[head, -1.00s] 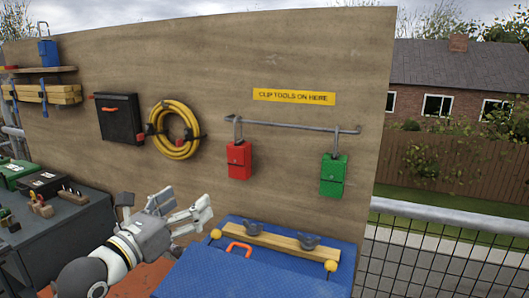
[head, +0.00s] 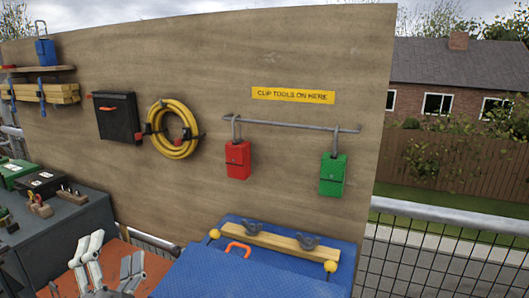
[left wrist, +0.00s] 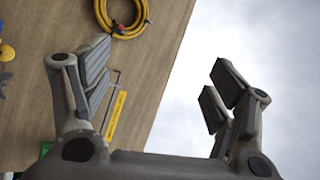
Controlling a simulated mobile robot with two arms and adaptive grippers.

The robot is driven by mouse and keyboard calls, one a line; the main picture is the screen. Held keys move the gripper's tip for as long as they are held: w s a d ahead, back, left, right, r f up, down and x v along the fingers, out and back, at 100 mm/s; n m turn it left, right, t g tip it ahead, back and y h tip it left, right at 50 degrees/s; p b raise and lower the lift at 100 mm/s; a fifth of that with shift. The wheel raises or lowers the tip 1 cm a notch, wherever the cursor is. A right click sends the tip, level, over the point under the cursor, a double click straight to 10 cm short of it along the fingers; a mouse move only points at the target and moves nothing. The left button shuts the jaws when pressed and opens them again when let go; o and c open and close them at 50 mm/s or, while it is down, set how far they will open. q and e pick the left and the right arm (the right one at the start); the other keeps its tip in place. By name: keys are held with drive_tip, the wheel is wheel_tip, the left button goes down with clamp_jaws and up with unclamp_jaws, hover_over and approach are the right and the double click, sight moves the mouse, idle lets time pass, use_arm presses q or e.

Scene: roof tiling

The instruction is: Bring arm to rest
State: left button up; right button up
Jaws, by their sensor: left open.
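My left gripper (head: 110,262) is low at the left of the head view, its fingers pointing up and spread apart with nothing between them. It is in front of an orange-red surface (head: 152,266), left of the blue chest (head: 205,270). In the left wrist view the left gripper's (left wrist: 160,78) two fingers also stand wide apart and empty, with the wooden board and sky beyond. My right gripper is not in view.
A red tool case (head: 238,160) and a green one (head: 333,175) hang from a metal rail (head: 290,126) on the wooden board (head: 230,60). A coiled yellow hose (head: 157,145) and black box (head: 115,117) hang further left. A grey bench (head: 60,230) with tools stands at left.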

use_arm(q)
drive_tip(key=s+f+n+g+h, duration=0.1)
drive_tip(key=s+f+n+g, duration=0.4)
drive_tip(key=f, duration=0.6)
drive_tip(key=s+f+n+g, duration=0.2)
drive_tip(key=s+f+g, duration=0.3)
drive_tip(key=f, duration=0.7)
drive_tip(key=s+d+f+g+h, duration=0.5)
drive_tip(key=s+d+f+g, duration=0.3)
drive_tip(key=s+f, duration=0.4)
wheel_tip(320, 180, down, 24)
drive_tip(key=s+g, duration=0.2)
drive_tip(key=s+a+f, duration=0.3)
drive_tip(key=s+f, duration=1.3)
drive_tip(key=s, duration=0.1)
drive_tip(key=shift+s+a+f+g, duration=0.2)
drive_tip(key=shift+s+f+g, duration=0.05)
drive_tip(key=shift+f+g, duration=0.15)
drive_tip(key=shift+r, duration=0.1)
